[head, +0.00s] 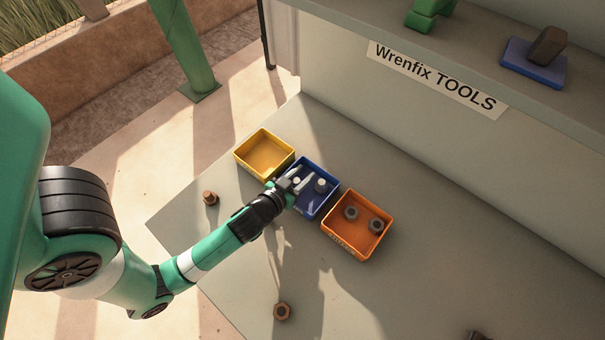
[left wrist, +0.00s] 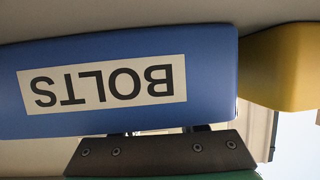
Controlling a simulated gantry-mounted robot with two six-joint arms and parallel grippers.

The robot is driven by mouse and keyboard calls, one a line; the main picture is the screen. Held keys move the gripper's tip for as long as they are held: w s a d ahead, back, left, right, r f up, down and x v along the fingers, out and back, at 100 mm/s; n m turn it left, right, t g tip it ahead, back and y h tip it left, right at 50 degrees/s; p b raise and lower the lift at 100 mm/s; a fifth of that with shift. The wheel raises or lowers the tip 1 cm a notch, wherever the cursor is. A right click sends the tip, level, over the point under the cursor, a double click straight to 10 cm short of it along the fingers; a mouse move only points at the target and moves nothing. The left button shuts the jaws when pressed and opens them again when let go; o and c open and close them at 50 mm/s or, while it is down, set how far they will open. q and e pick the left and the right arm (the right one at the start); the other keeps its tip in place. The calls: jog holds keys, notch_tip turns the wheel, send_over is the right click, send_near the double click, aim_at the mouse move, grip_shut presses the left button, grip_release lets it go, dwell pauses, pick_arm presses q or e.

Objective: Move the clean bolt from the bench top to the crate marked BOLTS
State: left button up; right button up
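My left gripper (head: 302,178) is over the blue crate (head: 318,214), its two fingers apart. The blue crate also fills much of the left wrist view (left wrist: 215,75), with its BOLTS label upside down. A small pale piece (head: 296,181), perhaps the clean bolt, shows between the fingers; I cannot tell if they touch it. A grey bolt (head: 320,186) is in the blue crate, just right of the fingers. The fingertips are hidden in the left wrist view. No clean bolt shows on the bare bench top (head: 420,260). My right gripper is in neither view.
A yellow crate (head: 262,153), empty, stands left of the blue one. An orange crate (head: 357,226) with two dark nuts stands right. A rusty bolt (head: 210,198) and a rusty nut (head: 282,311) lie on the bench. A shelf (head: 490,75) runs along the back.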

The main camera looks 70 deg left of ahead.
pick_arm(q)
jog(key=shift+r+p, duration=0.3)
jog(key=shift+r, duration=0.05)
jog(key=v, duration=0.9)
jog(key=shift+d+f, duration=0.1)
jog(key=shift+f, duration=0.1)
jog(key=s+d+r+p, duration=0.1)
jog(key=p, duration=0.2)
jog(key=shift+s+r, duration=0.15)
jog(key=shift+s, duration=0.05)
jog(key=shift+s+d+r+p, duration=0.1)
jog(key=shift+s+d+p, duration=0.05)
jog(key=shift+p, duration=0.45)
jog(key=shift+s, duration=0.25)
